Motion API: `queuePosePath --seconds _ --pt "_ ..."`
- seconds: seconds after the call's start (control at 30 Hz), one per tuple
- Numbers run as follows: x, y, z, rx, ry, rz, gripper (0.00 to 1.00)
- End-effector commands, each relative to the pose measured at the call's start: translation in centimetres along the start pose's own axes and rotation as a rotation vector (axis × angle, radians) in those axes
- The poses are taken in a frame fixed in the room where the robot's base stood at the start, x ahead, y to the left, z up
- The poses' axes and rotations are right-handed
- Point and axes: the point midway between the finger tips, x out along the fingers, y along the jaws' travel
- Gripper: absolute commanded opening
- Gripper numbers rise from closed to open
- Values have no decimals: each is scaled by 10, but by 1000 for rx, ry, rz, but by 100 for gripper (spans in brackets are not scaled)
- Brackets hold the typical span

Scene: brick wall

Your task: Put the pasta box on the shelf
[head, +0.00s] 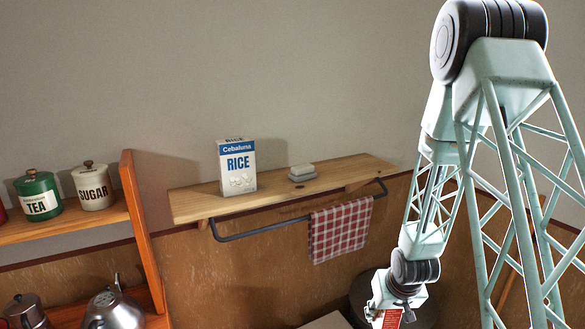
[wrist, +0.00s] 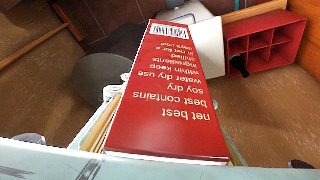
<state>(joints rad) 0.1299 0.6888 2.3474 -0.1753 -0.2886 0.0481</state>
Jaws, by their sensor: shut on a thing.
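My gripper (head: 396,305) is at the lower right of the head view, below and in front of the shelf's right part. It is shut on a red box (head: 393,319), cut off by the bottom edge. In the wrist view the red box (wrist: 165,95) fills the middle, showing pale print and a barcode; its product name is not visible, so I take it as the pasta box. The fingertips are mostly hidden there. The wooden wall shelf (head: 268,181) carries a white and blue rice box (head: 237,168), upright left of its middle.
A rail under the shelf holds a checked towel (head: 340,231). An orange rack (head: 140,225) with canisters stands left. A red compartment tray (wrist: 264,45) shows in the wrist view. The shelf's right end is bare.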

Motion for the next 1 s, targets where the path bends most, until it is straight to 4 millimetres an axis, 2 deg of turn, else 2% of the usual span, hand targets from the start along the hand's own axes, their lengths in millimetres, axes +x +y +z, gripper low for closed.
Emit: queuePosePath --seconds 0.47,1.0 --pt "0 -5 -1 -1 1 -1 11" --pt "0 -57 -2 -1 0 -2 11"
